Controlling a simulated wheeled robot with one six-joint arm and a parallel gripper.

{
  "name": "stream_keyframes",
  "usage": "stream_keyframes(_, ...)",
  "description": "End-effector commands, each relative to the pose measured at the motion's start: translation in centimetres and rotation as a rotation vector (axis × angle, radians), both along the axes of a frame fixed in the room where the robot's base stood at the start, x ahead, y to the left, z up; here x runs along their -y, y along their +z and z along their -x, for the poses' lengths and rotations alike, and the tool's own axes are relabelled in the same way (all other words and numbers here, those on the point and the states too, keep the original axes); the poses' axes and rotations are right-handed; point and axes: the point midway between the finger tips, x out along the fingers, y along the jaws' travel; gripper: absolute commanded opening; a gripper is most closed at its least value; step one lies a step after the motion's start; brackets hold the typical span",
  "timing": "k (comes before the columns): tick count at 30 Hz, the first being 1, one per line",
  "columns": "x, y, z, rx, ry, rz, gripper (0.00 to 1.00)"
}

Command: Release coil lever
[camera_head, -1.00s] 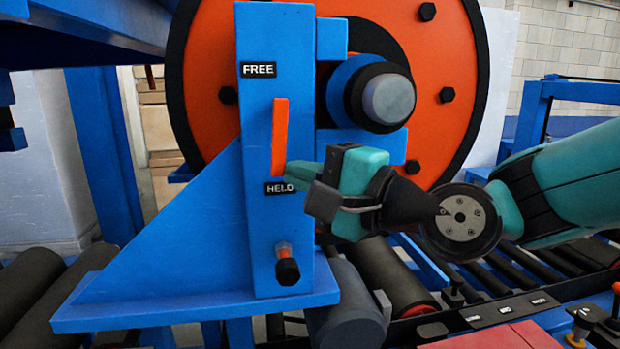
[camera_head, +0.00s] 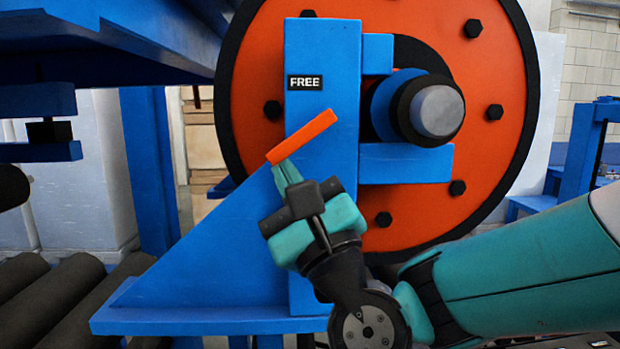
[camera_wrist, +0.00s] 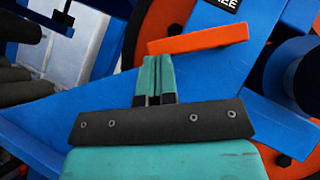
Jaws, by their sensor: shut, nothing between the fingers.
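The coil lever (camera_head: 302,137), a flat orange bar, is tilted across the face of the blue post (camera_head: 323,50), its lower end out to the left. The FREE label (camera_head: 304,83) is above it; the HELD label is hidden behind my gripper. My gripper (camera_head: 280,168) is shut and empty, its fingertips against or very close to the lever's lower left end. In the wrist view, the shut fingertips (camera_wrist: 152,62) are just below the left end of the orange lever (camera_wrist: 200,39). I cannot tell if they touch.
A large orange coil disc (camera_head: 460,215) with black bolts stands behind the post, with a grey-ended shaft (camera_head: 437,110). A slanting blue brace (camera_head: 215,260) is left of my gripper. Dark rollers (camera_head: 50,290) are at lower left, and a blue beam (camera_head: 100,40) overhangs upper left.

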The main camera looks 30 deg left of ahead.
Motion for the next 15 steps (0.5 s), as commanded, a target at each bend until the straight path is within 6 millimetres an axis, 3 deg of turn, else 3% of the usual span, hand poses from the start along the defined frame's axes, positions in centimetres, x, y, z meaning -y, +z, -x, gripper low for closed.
stream_keyframes(15, -2.1, 2.9, 1.1, -0.042, -0.006, -0.066, 0.00)
